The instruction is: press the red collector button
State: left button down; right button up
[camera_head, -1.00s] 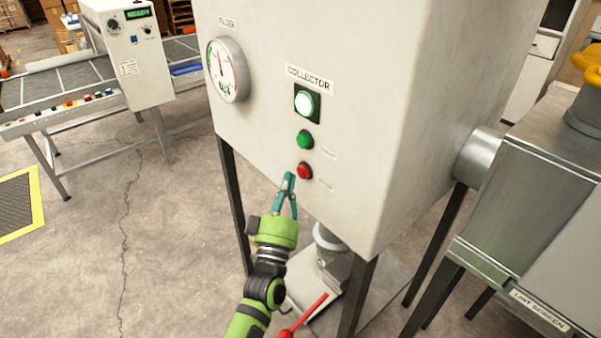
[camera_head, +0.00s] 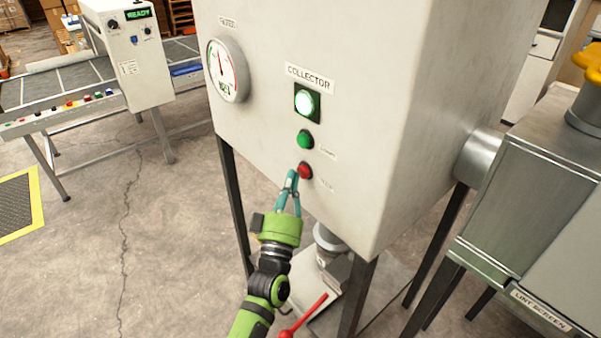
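The red button (camera_head: 305,171) is the lowest control on the front of the pale collector cabinet (camera_head: 260,130). A green button (camera_head: 305,140) and a lit white-green lamp (camera_head: 304,102) are above it, under the COLLECTOR label. My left gripper (camera_head: 292,174) points up at the cabinet, its teal fingertips together with nothing between them. The tips are at the left edge of the red button and cover a little of it. I cannot tell whether they touch it. My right gripper is not in view.
A round gauge (camera_head: 228,69) is on the cabinet's upper left. A grey metal lint screen unit (camera_head: 510,190) stands at the right, joined by a duct. A red handle (camera_head: 304,316) is below, near my arm. A conveyor table (camera_head: 60,90) stands at the left; open floor lies between.

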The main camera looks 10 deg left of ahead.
pick_arm(q)
jog(key=shift+w+d, duration=0.3)
jog(key=shift+w, duration=0.05)
dwell(0.4)
dwell(0.4)
jog(key=shift+s+a, duration=0.55)
jog(key=shift+s, duration=0.15)
jog(key=shift+p, duration=0.3)
jog(key=s+a+p, duration=0.1)
jog(key=s, duration=0.1)
jog(key=s+a+p, duration=0.1)
jog(key=s+a, duration=0.1)
dwell(0.6)
